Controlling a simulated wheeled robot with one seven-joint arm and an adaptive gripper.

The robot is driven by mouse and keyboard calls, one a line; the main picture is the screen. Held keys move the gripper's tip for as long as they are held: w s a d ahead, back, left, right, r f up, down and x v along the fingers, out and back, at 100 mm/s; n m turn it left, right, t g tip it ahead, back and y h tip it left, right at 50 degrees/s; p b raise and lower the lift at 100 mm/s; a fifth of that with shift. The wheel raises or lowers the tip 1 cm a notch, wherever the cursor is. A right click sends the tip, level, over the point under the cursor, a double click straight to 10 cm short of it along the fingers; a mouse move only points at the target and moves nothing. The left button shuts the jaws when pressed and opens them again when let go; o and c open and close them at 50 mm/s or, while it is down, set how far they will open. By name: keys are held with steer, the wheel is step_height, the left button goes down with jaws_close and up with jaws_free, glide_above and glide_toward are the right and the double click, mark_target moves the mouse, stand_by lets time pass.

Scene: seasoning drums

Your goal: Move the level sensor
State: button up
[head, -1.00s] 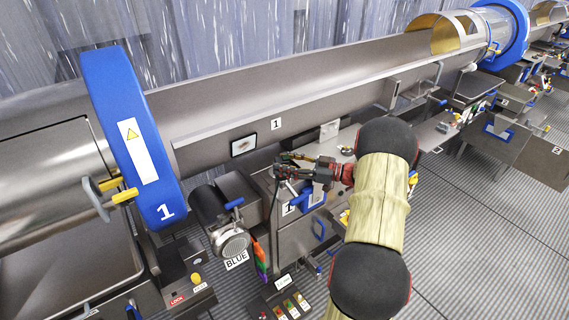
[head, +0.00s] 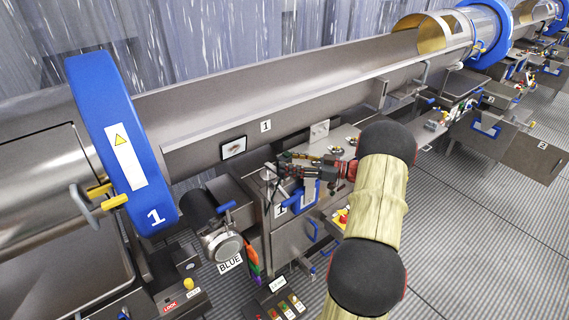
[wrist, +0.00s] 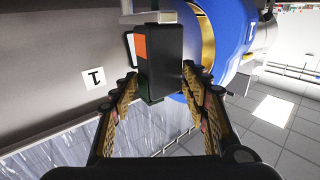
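A black box with an orange patch (wrist: 160,70), which looks like the level sensor, stands between the fingertips of my gripper (wrist: 160,75) in the wrist view. A pale metal piece (wrist: 150,17) shows at its far end. The fingers are spread wide with one on each side of the box. Whether both touch it is not clear. In the head view my gripper (head: 278,172) is above the front cabinet beneath drum 1, pointing left. The box cannot be told apart from the dark fingers there.
The long metal drum (head: 300,95) with its blue ring (head: 125,145) runs behind my gripper. The grey floor (head: 480,240) is clear at right.

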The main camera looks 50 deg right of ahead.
steer(key=s+d, duration=0.2)
steer(key=d, duration=0.1)
stand_by(0.4)
steer(key=shift+s, duration=0.1)
stand_by(0.4)
steer(key=v, duration=1.2)
steer(key=shift+d, duration=0.15)
